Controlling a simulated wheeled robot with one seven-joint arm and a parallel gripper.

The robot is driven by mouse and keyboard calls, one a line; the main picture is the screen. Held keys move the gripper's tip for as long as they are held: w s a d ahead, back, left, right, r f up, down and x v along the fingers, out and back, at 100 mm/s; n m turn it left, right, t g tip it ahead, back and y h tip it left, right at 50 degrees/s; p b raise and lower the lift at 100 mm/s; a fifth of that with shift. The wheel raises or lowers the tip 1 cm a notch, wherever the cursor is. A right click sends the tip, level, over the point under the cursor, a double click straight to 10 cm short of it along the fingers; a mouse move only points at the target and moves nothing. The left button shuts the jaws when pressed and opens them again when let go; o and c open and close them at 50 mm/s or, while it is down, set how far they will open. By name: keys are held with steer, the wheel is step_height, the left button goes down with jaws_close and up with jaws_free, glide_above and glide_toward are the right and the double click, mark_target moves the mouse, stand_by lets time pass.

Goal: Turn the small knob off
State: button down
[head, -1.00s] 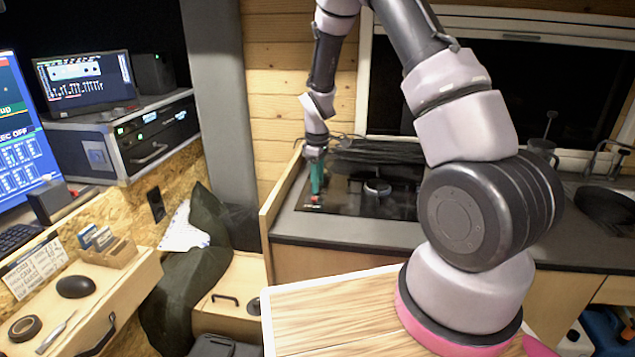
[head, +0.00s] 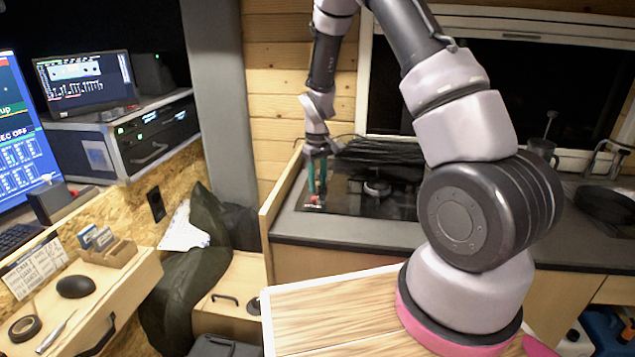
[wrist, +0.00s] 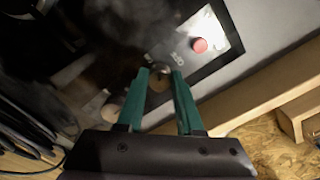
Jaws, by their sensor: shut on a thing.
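The small knob (wrist: 158,80) is a round metallic knob on the dark hob panel, seen between my green fingertips in the wrist view. My gripper (wrist: 160,76) has a finger on each side of it and is shut on it. In the head view my gripper (head: 317,190) reaches down to the front left of the black hob (head: 345,203). The knob is too small and covered to make out there. I cannot tell which way the knob is turned.
Another round knob-like part (wrist: 114,108) lies blurred to the left. A burner (head: 377,188) is right of my gripper. A wooden side board (head: 281,205) edges the counter.

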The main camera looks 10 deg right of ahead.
mark_target(318, 183)
steer(key=m, duration=0.6)
steer(key=shift+m, duration=0.3)
steer(key=m, duration=0.5)
stand_by(0.4)
steer(key=c, duration=0.6)
jaws_free()
steer(key=shift+o, duration=0.2)
step_height(318, 183, up, 11)
